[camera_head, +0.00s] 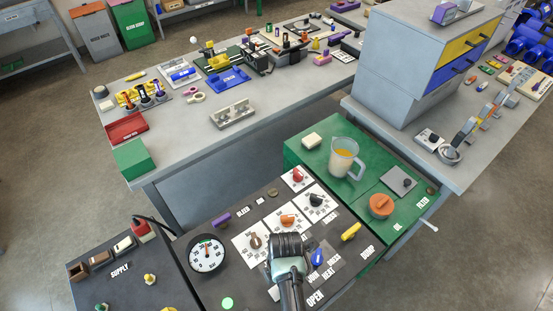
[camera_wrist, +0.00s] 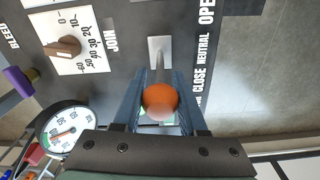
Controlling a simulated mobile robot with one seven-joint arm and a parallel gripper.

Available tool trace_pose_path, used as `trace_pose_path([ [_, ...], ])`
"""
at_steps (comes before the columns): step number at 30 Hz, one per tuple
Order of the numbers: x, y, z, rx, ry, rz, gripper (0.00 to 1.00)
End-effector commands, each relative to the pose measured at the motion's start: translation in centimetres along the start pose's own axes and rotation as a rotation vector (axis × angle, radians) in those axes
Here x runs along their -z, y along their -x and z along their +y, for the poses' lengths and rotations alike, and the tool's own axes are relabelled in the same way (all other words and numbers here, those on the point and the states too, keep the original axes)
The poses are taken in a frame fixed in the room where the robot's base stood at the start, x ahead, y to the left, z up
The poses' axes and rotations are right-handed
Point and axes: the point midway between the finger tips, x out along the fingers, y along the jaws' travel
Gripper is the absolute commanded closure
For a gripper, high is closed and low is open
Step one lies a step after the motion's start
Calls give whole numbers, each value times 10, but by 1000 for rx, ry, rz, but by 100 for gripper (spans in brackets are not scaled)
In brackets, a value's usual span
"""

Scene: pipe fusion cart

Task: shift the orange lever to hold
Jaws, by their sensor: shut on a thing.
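The orange lever has a ball knob (camera_wrist: 161,101) on a thin stem that rises from a pale slot plate (camera_wrist: 160,50). In the wrist view my gripper (camera_wrist: 161,90) has one finger on each side of the knob and is shut on it. CLOSE, NEUTRAL and OPEN are printed beside the lever, to the right; no hold mark is legible near it. In the head view my gripper (camera_head: 287,247) is low over the dark control panel (camera_head: 229,276), and it hides the knob.
A pressure gauge (camera_head: 207,253), a brown knob (camera_head: 256,241), an orange dial (camera_head: 288,221) and a blue handle (camera_head: 318,258) surround my gripper. A yellow handle (camera_head: 351,231) lies to the right. A jug (camera_head: 343,158) stands on the green cabinet top (camera_head: 310,158).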

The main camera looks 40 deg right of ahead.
Motion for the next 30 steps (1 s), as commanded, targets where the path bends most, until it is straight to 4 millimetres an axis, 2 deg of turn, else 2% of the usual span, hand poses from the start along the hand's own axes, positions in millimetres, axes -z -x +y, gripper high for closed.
trace_pose_path([
  [5, 0, 0, 0, 0, 1, -3, 100],
  [6, 0, 0, 0, 0, 1, -3, 51],
  [10, 0, 0, 0, 0, 1, -3, 28],
  [22, 0, 4, 0, -1, 0, -4, 28],
  [26, 0, 19, 1, -3, 0, -5, 28],
  [30, 0, 45, 1, -5, 0, -5, 28],
])
